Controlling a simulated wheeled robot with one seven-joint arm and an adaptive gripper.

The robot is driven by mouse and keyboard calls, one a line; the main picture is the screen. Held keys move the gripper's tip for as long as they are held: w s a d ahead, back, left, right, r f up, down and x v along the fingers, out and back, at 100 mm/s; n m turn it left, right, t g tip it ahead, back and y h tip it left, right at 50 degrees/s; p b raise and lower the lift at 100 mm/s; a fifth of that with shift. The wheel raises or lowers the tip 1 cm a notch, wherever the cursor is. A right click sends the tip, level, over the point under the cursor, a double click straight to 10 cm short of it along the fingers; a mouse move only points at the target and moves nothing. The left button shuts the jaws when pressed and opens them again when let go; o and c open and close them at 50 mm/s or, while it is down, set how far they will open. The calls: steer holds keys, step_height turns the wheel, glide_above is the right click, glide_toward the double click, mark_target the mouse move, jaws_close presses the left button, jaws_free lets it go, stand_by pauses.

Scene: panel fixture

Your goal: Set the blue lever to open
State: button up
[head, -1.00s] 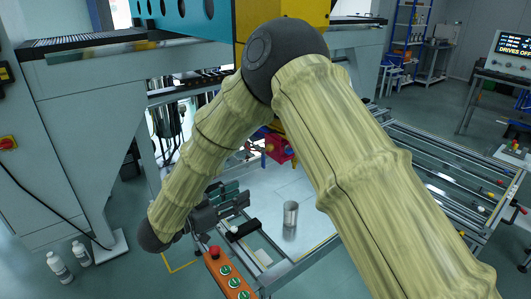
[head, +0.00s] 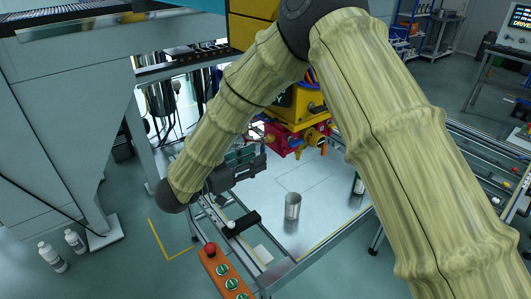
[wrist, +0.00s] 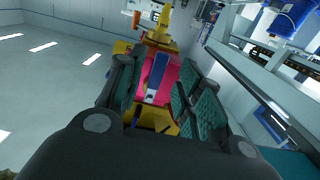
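In the wrist view, a long blue lever (wrist: 159,70) shows against a pink-red body, lined up between the two fingers of my gripper (wrist: 157,76). The fingers, with dark green ribbed pads, stand apart, and gaps show on both sides of the lever. I cannot tell how far ahead of the fingertips it is. In the head view, the red valve body (head: 282,140) is mounted below a yellow housing (head: 290,104). My gripper (head: 258,160) points toward it from the left, a little below. I cannot make out the blue lever in the head view.
A metal cup (head: 293,206) stands on the bright worktable (head: 325,195) below. An orange button box (head: 222,272) with a red knob is at the front edge. White bottles (head: 52,256) stand on the floor at left. A grey machine frame (head: 65,120) rises at left.

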steer(key=shift+x, duration=1.75)
jaws_close()
